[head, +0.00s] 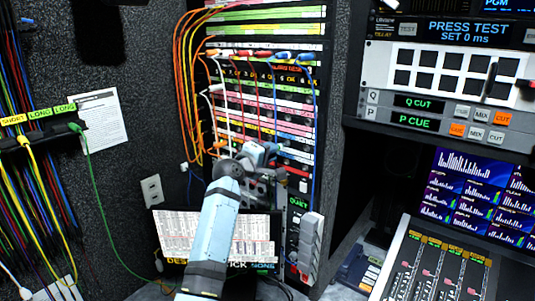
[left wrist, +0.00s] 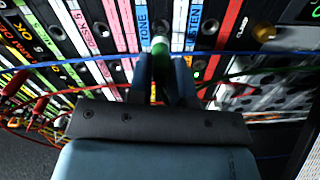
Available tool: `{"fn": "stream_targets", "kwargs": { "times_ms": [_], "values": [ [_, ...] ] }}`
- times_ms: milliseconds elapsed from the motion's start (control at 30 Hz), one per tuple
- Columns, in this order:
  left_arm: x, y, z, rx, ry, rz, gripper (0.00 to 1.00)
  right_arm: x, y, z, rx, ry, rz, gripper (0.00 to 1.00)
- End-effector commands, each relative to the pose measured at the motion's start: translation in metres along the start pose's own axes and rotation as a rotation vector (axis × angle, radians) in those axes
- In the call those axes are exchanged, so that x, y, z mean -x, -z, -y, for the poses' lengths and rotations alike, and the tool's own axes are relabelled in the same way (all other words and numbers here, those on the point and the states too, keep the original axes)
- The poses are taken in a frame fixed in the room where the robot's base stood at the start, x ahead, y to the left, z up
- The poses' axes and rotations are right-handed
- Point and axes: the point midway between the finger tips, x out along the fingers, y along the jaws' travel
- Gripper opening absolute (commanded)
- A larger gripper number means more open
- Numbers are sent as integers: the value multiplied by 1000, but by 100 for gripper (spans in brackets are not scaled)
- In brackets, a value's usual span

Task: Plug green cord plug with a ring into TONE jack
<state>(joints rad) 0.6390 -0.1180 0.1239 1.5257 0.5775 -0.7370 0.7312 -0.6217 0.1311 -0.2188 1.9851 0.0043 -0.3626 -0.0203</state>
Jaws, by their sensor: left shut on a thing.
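My left gripper (head: 266,153) is at the lower part of the patch panel (head: 270,88), its arm rising from the bottom of the head view. In the left wrist view, my left gripper (left wrist: 161,75) is shut on a green plug (left wrist: 160,58), which points at the panel. A pale band shows at the plug's far end. The plug is in front of the strips, close to the one labelled TONE (left wrist: 142,22). The TONE jack itself is hidden behind the plug and fingers, so I cannot tell whether the plug touches it. My right gripper is not in view.
Blue cords (left wrist: 262,72) and red cords (left wrist: 40,104) cross close beside the fingers. Another green cord (head: 92,185) hangs from the LONG holder at left.

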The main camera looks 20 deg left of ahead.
Motion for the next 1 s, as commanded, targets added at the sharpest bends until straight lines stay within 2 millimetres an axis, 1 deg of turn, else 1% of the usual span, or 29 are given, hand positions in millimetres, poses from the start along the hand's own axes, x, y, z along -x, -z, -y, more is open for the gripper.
{"fn": "stream_targets", "kwargs": {
  "times_ms": [1000],
  "values": [
    [-26,0,0,-1,0,1,0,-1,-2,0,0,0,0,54]
  ]
}}
